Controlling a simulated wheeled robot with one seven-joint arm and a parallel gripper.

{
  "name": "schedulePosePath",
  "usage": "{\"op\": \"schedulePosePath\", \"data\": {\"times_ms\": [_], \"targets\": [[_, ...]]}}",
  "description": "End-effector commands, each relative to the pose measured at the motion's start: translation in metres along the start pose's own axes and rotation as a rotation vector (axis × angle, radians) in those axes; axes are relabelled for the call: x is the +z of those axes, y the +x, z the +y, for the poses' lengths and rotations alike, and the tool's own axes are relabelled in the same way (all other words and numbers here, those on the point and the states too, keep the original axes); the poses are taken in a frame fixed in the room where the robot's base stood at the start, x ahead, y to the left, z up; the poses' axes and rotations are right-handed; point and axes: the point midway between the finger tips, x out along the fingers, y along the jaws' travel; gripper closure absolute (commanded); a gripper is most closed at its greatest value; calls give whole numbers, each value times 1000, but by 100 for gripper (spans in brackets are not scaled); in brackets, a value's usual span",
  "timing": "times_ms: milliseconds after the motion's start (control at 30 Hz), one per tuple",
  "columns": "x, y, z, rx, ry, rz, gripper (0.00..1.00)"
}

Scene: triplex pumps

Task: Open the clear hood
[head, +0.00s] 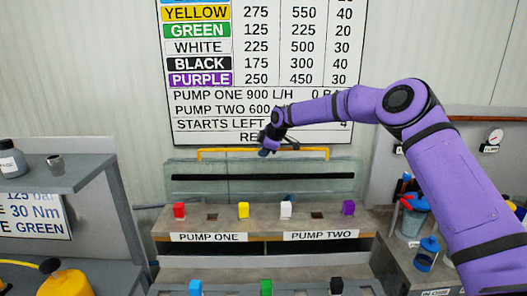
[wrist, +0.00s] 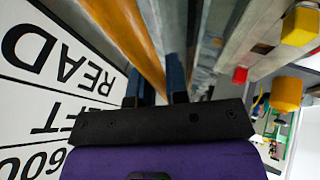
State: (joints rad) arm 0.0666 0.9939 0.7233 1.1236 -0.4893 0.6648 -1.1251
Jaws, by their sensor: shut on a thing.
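The clear hood (head: 215,187) is a see-through panel standing up behind the row of coloured blocks, with a dark band across it. Its yellow handle bar (head: 310,149) runs along its top edge, in front of the wall below the chart. My gripper (head: 264,152) is at the middle of this bar. In the wrist view the yellow bar (wrist: 139,38) runs down between the two blue fingers of my gripper (wrist: 156,88), which are shut on it. The exact finger contact is partly hidden by the gripper body.
Red (head: 179,210), yellow (head: 243,210), white (head: 286,209) and purple (head: 348,208) blocks sit on the bench, open to the front. A grey shelf (head: 60,180) stands at left. A blue bucket (head: 412,222) and bottle (head: 427,254) stand at right.

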Motion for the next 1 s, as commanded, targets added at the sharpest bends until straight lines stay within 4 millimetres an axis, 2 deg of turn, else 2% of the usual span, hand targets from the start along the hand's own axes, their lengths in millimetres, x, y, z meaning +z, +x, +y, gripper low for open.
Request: {"op": "schedulePosePath", "data": {"times_ms": [133, 167, 233, 267, 500, 633, 1000], "targets": [[0, 0, 0, 0, 0, 0, 100], [0, 0, 0, 0, 0, 0, 78], [0, 0, 0, 0, 0, 0, 62], [0, 0, 0, 0, 0, 0, 60], [0, 0, -1, -2, 0, -1, 60], [0, -9, 0, 0, 0, -1, 60], [0, -74, 1, 4, -1, 0, 60]]}}
